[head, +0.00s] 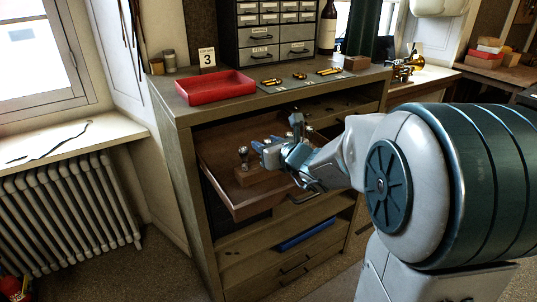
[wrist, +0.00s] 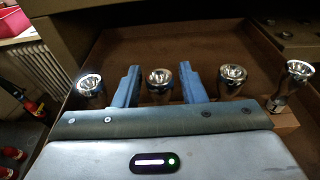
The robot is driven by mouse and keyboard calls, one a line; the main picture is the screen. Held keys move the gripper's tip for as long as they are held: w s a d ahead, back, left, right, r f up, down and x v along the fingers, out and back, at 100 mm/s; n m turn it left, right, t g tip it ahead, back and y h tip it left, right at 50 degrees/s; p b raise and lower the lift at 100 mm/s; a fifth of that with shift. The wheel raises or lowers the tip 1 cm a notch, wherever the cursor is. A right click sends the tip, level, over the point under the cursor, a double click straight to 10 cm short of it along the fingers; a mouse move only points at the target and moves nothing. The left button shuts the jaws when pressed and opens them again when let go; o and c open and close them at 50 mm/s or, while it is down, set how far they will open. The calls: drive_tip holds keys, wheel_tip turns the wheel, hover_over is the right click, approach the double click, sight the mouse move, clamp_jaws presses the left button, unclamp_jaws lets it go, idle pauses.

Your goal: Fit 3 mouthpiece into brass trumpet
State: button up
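Several silver mouthpieces stand in a row in a wooden block (head: 262,186) in the pulled-out drawer. In the wrist view there is one at the far left (wrist: 90,83), one between my fingers (wrist: 159,78), one right of them (wrist: 232,74) and a tilted-looking one at the far right (wrist: 297,72). My gripper (wrist: 158,84) is open, with a blue finger on each side of the second mouthpiece from the left and small gaps visible. In the head view my gripper (head: 264,150) hides most of the row. A brass horn (head: 402,70), probably the trumpet, lies on the back right bench.
The drawer (head: 219,164) juts from a cabinet. On its top are a red tray (head: 215,87), a "3" card (head: 207,58), a grey mat with brass parts (head: 300,80) and a small-drawer unit (head: 278,33). A radiator (head: 75,205) stands left.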

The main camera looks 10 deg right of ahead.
drive_tip(key=c, duration=0.7)
drive_tip(key=shift+r, duration=0.1)
drive_tip(key=shift+c, duration=0.2)
drive_tip(key=shift+r, duration=0.1)
drive_tip(key=shift+w+a+r+p, duration=0.1)
drive_tip(key=shift+w+r+p, duration=0.1)
drive_tip(key=shift+r+p, duration=1.2)
drive_tip(key=shift+r+b, duration=0.25)
drive_tip(key=shift+b, duration=0.05)
drive_tip(key=shift+f+v, duration=0.9)
drive_tip(key=shift+v, duration=3.5)
wheel_tip(320, 180, up, 6)
drive_tip(key=p, duration=0.5)
drive_tip(key=shift+s, duration=0.15)
